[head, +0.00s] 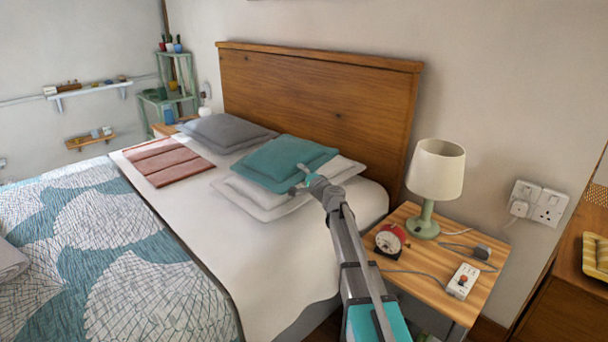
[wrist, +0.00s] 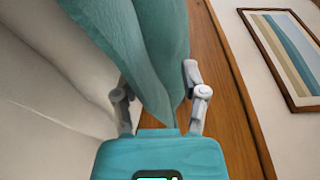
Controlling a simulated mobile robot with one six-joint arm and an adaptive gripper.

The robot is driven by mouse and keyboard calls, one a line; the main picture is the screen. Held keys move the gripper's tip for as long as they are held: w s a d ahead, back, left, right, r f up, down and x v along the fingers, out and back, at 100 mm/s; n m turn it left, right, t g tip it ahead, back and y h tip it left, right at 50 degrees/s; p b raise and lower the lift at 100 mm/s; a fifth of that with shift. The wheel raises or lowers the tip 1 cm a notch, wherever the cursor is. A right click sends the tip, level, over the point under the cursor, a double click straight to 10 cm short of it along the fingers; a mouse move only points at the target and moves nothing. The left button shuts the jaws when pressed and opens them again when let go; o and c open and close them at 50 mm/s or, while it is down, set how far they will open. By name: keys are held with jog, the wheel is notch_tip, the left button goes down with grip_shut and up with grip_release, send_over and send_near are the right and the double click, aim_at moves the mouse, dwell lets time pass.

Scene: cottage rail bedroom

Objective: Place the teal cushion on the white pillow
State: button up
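The teal cushion (head: 290,159) lies on top of the white pillow (head: 262,197) at the near side of the bed head. It shows as two teal layers with a fold or seam between them. In the wrist view the cushion (wrist: 160,50) tapers down between the two fingers of my gripper (wrist: 157,80). The fingers are spread wide, one on each side of the corner; whether they touch it is hard to tell. Part of the pillow is hidden under the cushion and behind my arm.
A grey pillow (head: 226,131) and a folded pink blanket (head: 165,161) lie farther along the bed. The wooden headboard (head: 315,95) stands close behind the cushion.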

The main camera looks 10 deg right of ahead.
jog(key=shift+r, duration=0.15)
jog(key=shift+r+p, duration=0.4)
jog(key=shift+p, duration=0.1)
jog(key=shift+s+r, duration=0.15)
jog(key=v, duration=1.1)
jog(key=shift+s+d, duration=0.25)
jog(key=shift+s, duration=0.1)
jog(key=shift+a, duration=0.1)
